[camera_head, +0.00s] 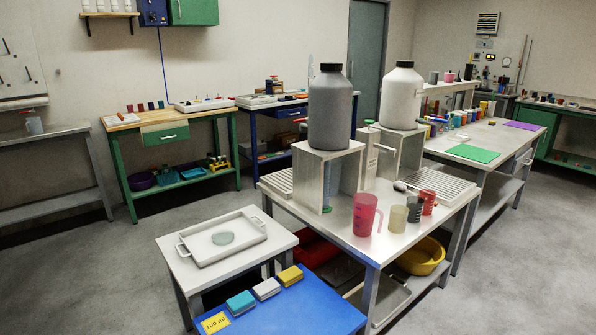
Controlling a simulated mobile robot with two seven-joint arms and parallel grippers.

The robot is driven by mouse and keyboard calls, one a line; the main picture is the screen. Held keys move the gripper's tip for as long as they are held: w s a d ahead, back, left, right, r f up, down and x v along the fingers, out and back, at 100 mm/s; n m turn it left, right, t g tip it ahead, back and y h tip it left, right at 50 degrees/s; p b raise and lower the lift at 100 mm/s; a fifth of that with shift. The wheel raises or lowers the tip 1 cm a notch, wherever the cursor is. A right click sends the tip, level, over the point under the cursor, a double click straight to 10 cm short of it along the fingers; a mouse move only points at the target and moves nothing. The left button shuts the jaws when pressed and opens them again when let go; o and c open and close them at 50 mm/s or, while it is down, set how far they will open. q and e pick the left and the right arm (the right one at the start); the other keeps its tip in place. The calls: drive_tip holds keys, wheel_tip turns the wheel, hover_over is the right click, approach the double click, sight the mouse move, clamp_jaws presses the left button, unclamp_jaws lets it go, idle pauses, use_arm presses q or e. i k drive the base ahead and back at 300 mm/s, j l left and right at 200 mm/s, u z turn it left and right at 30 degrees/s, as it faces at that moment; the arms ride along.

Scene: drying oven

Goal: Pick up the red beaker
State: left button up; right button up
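On the near metal table (328,222) stands a pinkish-red translucent jug-like beaker (364,214) with a handle on its right, near the front edge. To its right are a beige cup (397,218), a dark grey cup (413,208) and a smaller red cup with marks on its side (427,202). I cannot tell for certain which of the two red vessels is the red beaker. Both stand upright, with nothing holding them. Neither of my grippers is in view.
Two large bottles, dark grey (330,110) and light (401,97), stand on metal stands behind the cups. A white tray (224,237) sits on a low table at left. A blue surface (300,312) with coloured boxes is in front. Grey floor is open at left and right.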

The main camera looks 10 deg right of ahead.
sight(426, 203)
drive_tip(key=i+l, duration=0.15)
drive_tip(key=l, duration=0.25)
drive_tip(key=i+l, duration=0.15)
drive_tip(key=l, duration=0.2)
drive_tip(key=i+l, duration=0.15)
drive_tip(key=l, duration=0.25)
drive_tip(key=i+l, duration=0.15)
drive_tip(key=l, duration=0.25)
drive_tip(key=i+l, duration=0.15)
drive_tip(key=l, duration=0.2)
drive_tip(key=i+l, duration=0.15)
drive_tip(key=l, duration=0.25)
drive_tip(key=i+l, duration=0.1)
drive_tip(key=l, duration=0.3)
drive_tip(key=i+l, duration=0.15)
drive_tip(key=l, duration=0.2)
drive_tip(key=i+l, duration=0.3)
drive_tip(key=l, duration=0.15)
drive_tip(key=i+l, duration=0.25)
drive_tip(key=l, duration=0.25)
drive_tip(key=i+l, duration=0.3)
drive_tip(key=l, duration=0.15)
